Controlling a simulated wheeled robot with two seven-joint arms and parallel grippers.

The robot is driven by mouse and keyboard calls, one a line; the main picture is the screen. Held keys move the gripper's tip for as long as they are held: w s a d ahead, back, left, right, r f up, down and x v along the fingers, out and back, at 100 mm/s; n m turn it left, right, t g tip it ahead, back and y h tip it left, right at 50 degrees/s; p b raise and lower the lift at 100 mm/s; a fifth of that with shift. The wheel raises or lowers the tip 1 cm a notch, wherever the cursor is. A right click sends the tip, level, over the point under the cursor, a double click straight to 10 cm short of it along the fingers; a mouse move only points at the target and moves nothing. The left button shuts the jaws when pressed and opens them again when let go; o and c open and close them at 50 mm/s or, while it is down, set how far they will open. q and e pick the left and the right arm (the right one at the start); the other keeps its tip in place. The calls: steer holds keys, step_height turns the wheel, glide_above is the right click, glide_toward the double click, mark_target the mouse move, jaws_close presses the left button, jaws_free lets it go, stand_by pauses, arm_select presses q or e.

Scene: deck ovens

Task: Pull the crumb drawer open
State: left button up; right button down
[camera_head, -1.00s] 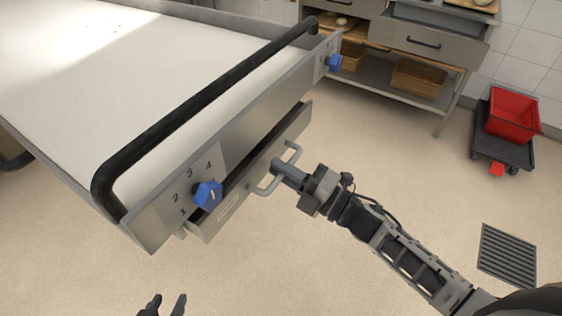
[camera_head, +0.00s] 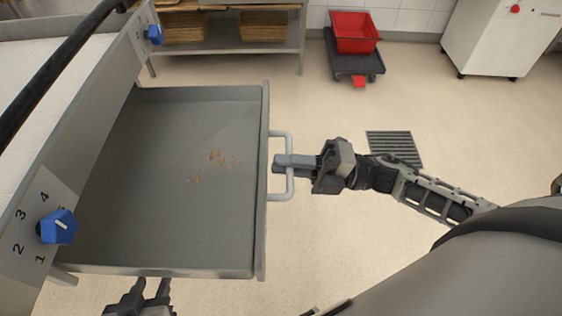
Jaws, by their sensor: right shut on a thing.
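The grey crumb drawer (camera_head: 150,240) is pulled far out from under the white-topped oven, with its floor exposed. Orange-brown crumbs (camera_head: 220,158) lie scattered on its floor. A light grey bar handle (camera_head: 280,197) is on the drawer's front. My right gripper (camera_head: 285,161) is shut on the handle near its middle, its arm coming in from the right. My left gripper (camera_head: 141,288) is at the bottom edge, just below the drawer's near side in the picture. Its two fingers are apart, with nothing seen between them.
A blue knob (camera_head: 57,227) with a number dial and a second blue knob (camera_head: 154,35) are on the oven front. A black rail (camera_head: 50,70) runs along it. A red crate (camera_head: 354,32) on a dark dolly, a floor grate (camera_head: 394,147) and a white cabinet (camera_head: 503,40) stand beyond.

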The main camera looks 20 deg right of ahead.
steer(key=shift+s+d, duration=0.1)
steer(key=shift+d, duration=0.2)
steer(key=c, duration=1.5)
jaws_free()
steer(key=shift+c, duration=0.2)
steer(key=shift+d, duration=0.1)
steer(key=b+v, duration=0.3)
steer(key=v, duration=1.2)
steer(key=shift+s+d, duration=0.2)
steer(key=shift+d, duration=0.2)
